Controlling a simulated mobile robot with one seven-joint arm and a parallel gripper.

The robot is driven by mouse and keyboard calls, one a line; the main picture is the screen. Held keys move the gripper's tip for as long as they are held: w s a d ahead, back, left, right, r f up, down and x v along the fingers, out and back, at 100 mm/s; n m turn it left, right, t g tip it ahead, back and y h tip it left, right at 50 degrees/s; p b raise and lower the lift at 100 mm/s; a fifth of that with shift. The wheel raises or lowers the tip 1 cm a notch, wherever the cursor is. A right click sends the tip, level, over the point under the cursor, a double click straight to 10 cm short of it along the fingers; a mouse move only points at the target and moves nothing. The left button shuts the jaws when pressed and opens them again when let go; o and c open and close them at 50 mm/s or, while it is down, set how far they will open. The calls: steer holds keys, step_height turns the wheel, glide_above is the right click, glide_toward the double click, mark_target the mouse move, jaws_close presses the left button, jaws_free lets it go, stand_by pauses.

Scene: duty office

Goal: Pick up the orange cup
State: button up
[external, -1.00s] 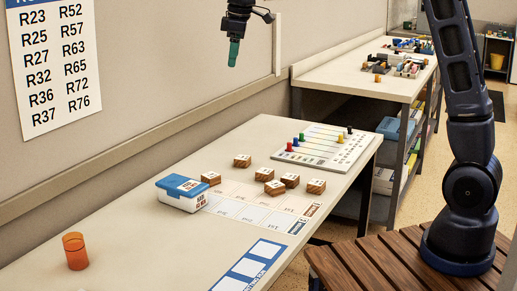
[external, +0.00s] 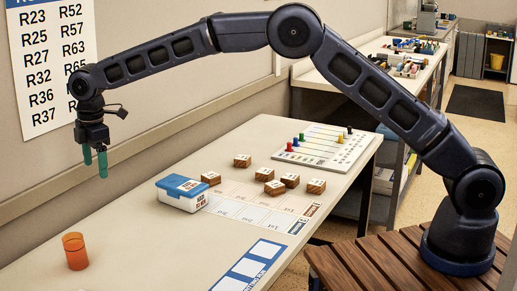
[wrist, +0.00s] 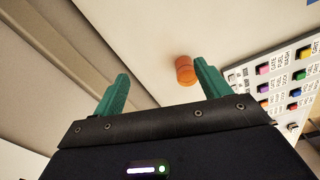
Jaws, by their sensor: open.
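The orange cup (external: 75,251) stands upright on the near left part of the table (external: 130,235) in the external view. It is translucent and looks empty. In the wrist view the orange cup (wrist: 185,70) shows beyond the fingertips, closer to the right finger. My gripper (external: 95,164) has green fingers that point down. It hangs above the table, higher than the cup and farther back, and does not touch it. In the wrist view my gripper (wrist: 162,85) is open, with nothing between its fingers.
A white box with a blue lid (external: 182,192) and several wooden blocks (external: 275,188) lie to the right of the cup. A board with coloured pegs (external: 325,146) is farther back. The wall stands close on the left. The wrist view shows a panel of coloured buttons (wrist: 280,85).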

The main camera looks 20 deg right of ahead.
mark_target(75, 250)
steer(key=s+a+f+n, duration=0.1)
steer(key=s+a+f, duration=0.1)
steer(key=f, duration=0.3)
steer(key=s+a+f+n, duration=0.1)
steer(key=s+a+f, duration=0.2)
steer(key=s+f, duration=0.1)
steer(key=s+a+f, duration=0.3)
steer(key=s+f, duration=0.1)
steer(key=f, duration=0.2)
steer(key=shift+a+n, duration=0.2)
steer(key=shift+n, duration=0.2)
steer(key=shift+w+f, duration=0.2)
steer(key=shift+f, duration=1.15)
steer(key=shift+w+f, duration=0.15)
steer(key=shift+f, duration=1.15)
steer(key=c, duration=1)
